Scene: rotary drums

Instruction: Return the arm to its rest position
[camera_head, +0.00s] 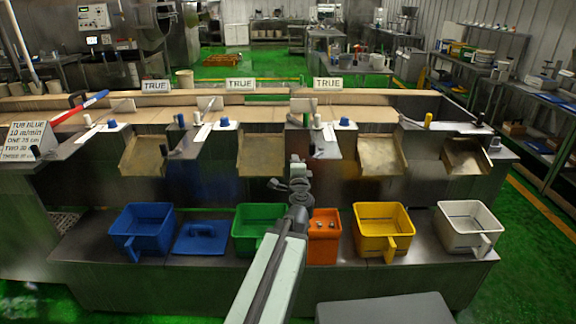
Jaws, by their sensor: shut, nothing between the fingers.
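My arm reaches up from the bottom middle of the head view, stretched forward over the row of tubs. My gripper (296,162) is at its far end, in front of the steel front between two chutes. It looks small and dark here, shut and empty. The green tub (247,237) and the orange tub (324,240) lie beside and partly behind my arm.
A blue tub (142,231), a blue lid (201,238), a yellow tub (384,230) and a white tub (468,229) stand along the steel shelf (100,265). Steel chutes (381,157) and a sign (25,141) are behind. Green floor shows at right.

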